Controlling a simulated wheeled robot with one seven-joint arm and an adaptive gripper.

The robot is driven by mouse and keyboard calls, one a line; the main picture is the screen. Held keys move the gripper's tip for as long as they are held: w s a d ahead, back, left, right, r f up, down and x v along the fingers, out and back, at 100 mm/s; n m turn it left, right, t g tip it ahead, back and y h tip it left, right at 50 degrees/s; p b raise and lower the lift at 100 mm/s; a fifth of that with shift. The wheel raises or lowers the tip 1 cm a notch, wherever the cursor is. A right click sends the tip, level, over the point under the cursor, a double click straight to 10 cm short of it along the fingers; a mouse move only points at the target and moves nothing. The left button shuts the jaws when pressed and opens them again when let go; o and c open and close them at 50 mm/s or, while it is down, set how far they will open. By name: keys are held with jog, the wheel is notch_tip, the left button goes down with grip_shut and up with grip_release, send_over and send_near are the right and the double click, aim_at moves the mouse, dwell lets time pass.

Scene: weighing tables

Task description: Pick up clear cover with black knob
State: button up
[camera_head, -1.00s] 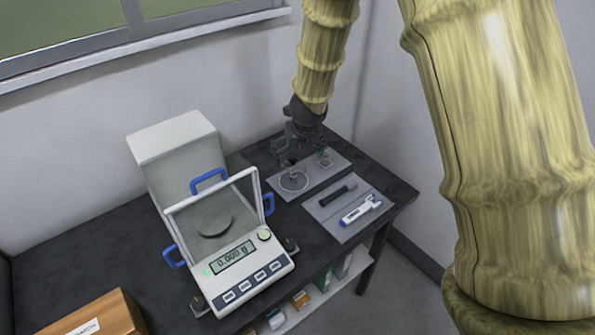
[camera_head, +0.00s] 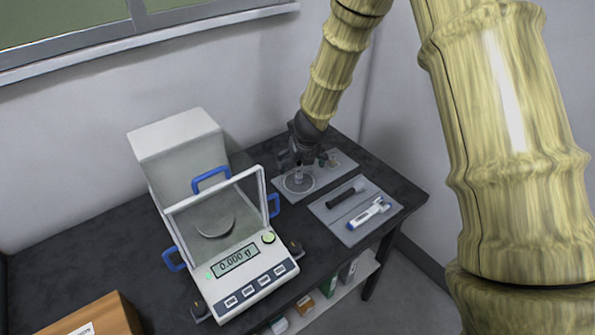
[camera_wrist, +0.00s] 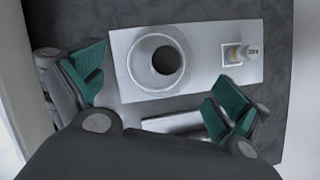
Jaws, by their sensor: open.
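The clear cover (camera_wrist: 138,58) is a round see-through dish with a dark knob (camera_wrist: 166,61) at its middle in the wrist view. It rests on the left part of a grey tray; the head view also shows it as a pale ring (camera_head: 299,186). My gripper (camera_wrist: 158,86) is open, with one green-padded finger on either side of the picture. Nothing is between the pads. In the head view my gripper (camera_head: 299,170) points down just above the cover and partly hides it. I cannot tell the exact height gap.
A small vial (camera_wrist: 240,54) stands right of the cover on the same tray (camera_wrist: 205,76). A nearer tray (camera_head: 334,219) holds a black stick (camera_head: 346,196) and a white-and-blue tool (camera_head: 368,213). A balance (camera_head: 238,262) reading 0.000 g stands left, with blue handles.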

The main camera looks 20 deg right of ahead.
aim_at(300, 166)
jog(key=shift+p+x, duration=0.7)
jog(key=shift+x, duration=1.85)
jog(key=shift+w+d, duration=0.1)
jog(key=c, duration=1.1)
